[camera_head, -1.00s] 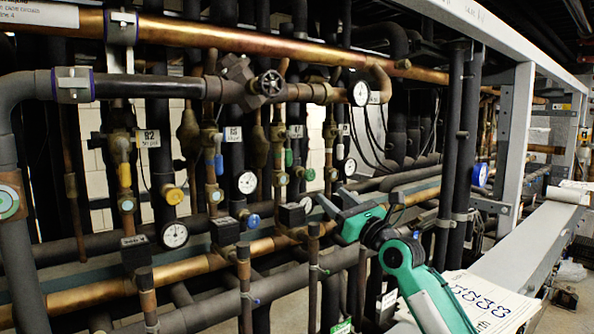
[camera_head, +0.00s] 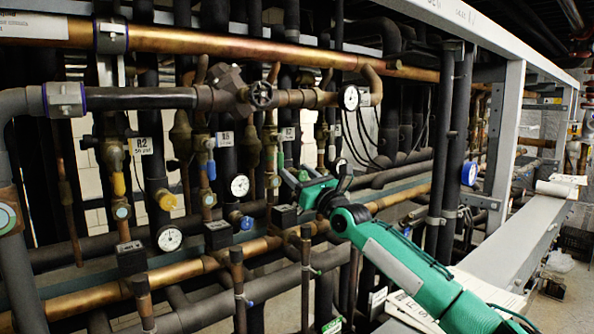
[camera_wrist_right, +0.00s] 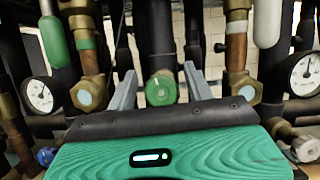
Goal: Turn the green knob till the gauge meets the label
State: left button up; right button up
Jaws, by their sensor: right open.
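The green knob (camera_wrist_right: 161,88) faces me in the middle of the right wrist view, on a dark vertical pipe. My right gripper (camera_wrist_right: 160,74) is open, one finger on either side of the knob, with visible gaps; I cannot tell any contact. In the head view the right gripper (camera_head: 312,176) reaches in among the pipes and largely covers the knob. White-faced gauges stand left (camera_wrist_right: 40,95) and right (camera_wrist_right: 304,72) in the wrist view; their readings are too small to tell. A white label tag (camera_head: 287,134) hangs above the gripper. My left gripper is not in view.
Copper pipes and valves crowd around the gripper. A yellow knob (camera_head: 167,201) and a blue knob (camera_head: 245,222) sit to the left, near other gauges (camera_head: 170,238). A grey beam (camera_head: 520,235) runs along the right.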

jog(key=shift+w+a+r, duration=0.15)
jog(key=shift+w+r, duration=0.1)
jog(key=shift+w, duration=0.05)
